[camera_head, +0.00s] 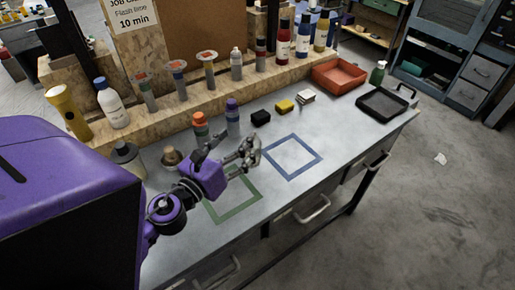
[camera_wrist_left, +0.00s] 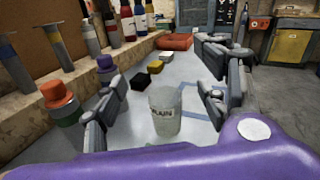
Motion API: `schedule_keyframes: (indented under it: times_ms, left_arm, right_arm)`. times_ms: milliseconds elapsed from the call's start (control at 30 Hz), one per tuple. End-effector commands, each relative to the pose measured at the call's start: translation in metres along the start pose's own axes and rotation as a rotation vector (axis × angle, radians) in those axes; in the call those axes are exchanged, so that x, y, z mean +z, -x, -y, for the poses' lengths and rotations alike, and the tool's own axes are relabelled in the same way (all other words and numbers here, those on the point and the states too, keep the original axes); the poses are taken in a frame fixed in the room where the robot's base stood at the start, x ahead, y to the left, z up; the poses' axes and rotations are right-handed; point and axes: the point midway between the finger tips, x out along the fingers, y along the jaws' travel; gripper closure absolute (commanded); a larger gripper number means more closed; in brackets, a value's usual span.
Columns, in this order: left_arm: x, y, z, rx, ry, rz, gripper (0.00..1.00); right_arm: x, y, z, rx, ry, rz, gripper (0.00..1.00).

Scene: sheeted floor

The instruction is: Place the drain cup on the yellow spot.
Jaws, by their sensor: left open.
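The drain cup (camera_wrist_left: 165,116) is a pale grey cup with dark lettering, upright on the bench in the left wrist view. My left gripper (camera_head: 247,155) is open, with its fingers spread on either side of the cup in the wrist view; I cannot tell whether they touch it. In the head view the gripper hides most or all of the cup. No flat yellow spot is clear; a small yellow block (camera_head: 285,106) lies farther along the bench. It also shows in the wrist view (camera_wrist_left: 155,67). My right gripper is not in view.
A blue square outline (camera_head: 318,159) and a green one (camera_head: 235,216) mark the grey bench. Orange-capped (camera_head: 200,130) and purple-capped (camera_head: 232,118) bottles stand close behind the gripper. A black block (camera_head: 261,118), red tray (camera_head: 340,76) and black tray (camera_head: 382,104) lie farther along.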

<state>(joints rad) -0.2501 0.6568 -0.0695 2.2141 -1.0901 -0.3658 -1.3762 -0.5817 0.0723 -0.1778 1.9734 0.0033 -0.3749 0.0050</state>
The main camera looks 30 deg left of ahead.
Motion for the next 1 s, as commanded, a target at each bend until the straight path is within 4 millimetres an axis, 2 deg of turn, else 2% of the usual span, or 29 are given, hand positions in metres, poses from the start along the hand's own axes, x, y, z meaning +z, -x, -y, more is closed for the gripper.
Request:
schedule_keyframes:
  times_ms: [167,267,433,567,600,633,700,867,1000]
  left_arm:
    - [-0.011,0.010,0.000,-0.005,-0.127,0.005,0.34]
    - [-0.029,0.011,-0.003,-0.004,-0.132,0.000,0.34]
    - [-0.071,0.011,-0.008,-0.004,-0.129,-0.007,0.34]
    - [-0.092,0.011,-0.011,-0.006,-0.130,-0.005,0.34]
    - [-0.096,0.010,-0.011,-0.006,-0.131,-0.002,0.34]
    - [-0.087,0.003,-0.010,-0.006,-0.128,0.007,0.34]
    - [-0.083,-0.004,-0.010,-0.006,-0.128,0.010,0.34]
    - [-0.081,-0.015,-0.009,-0.006,-0.128,0.012,0.34]
    - [-0.078,-0.038,-0.008,-0.007,-0.127,0.016,0.34]
  right_arm:
    - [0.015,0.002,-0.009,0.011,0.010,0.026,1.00]
    - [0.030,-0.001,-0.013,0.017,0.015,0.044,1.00]
    - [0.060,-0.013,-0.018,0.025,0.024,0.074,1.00]
    - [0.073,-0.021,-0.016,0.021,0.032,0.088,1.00]
    - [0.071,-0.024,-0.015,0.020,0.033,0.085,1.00]
    - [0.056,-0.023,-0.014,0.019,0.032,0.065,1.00]
    - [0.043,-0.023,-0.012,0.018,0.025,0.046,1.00]
    - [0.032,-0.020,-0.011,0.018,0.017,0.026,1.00]
    - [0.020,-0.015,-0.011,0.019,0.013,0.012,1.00]
